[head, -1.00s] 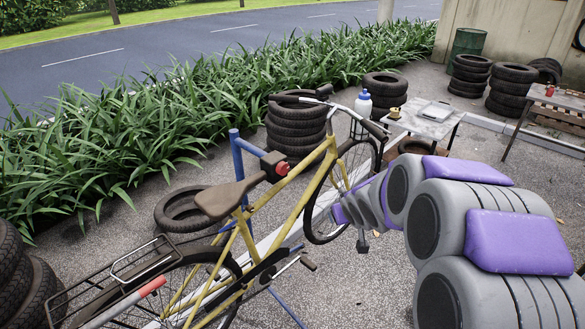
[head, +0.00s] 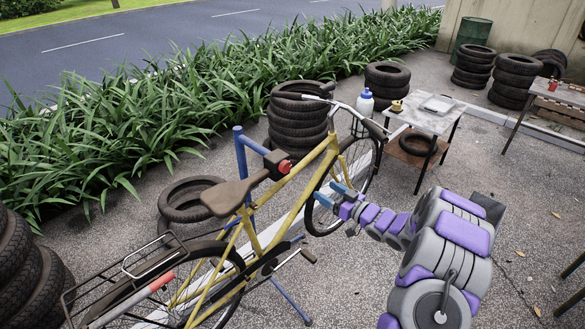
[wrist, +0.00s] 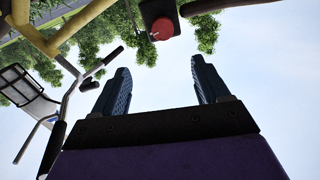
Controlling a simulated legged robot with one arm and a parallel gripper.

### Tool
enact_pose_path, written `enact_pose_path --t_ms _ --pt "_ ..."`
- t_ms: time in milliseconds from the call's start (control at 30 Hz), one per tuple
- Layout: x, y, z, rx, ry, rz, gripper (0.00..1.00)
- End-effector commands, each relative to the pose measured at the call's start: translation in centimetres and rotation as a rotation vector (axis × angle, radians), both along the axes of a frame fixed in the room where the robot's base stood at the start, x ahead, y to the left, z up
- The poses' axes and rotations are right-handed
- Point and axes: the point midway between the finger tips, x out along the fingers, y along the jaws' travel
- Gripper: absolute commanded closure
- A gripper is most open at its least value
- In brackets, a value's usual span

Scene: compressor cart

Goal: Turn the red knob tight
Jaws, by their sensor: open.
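The red knob (head: 284,166) sits on a dark clamp of the blue repair stand (head: 243,165), at the yellow bike's top tube just ahead of the saddle. It also shows in the wrist view as a round red face with a pale mark (wrist: 163,27), near the top centre. My gripper (head: 336,193) is in front of the bike, below and to the right of the knob, near the front wheel. Its two fingers are spread apart with nothing between them (wrist: 156,88). The knob lies apart from the fingers, beyond them in the wrist view.
The yellow bike (head: 297,204) hangs on the stand, with its handlebar and front wheel close to my arm. Stacked tires (head: 299,125) stand behind the bike. Pavement to the right is mostly clear.

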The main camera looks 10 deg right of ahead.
Motion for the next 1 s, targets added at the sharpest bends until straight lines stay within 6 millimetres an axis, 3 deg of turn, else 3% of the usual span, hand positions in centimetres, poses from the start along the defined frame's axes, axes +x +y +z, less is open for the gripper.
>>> enact_pose_path --t_ms 267,1000 --pt "1.7 1.0 -0.1 0.011 -0.008 0.011 0.25" --pt "12.2 8.6 0.0 0.008 -0.009 0.010 0.25"
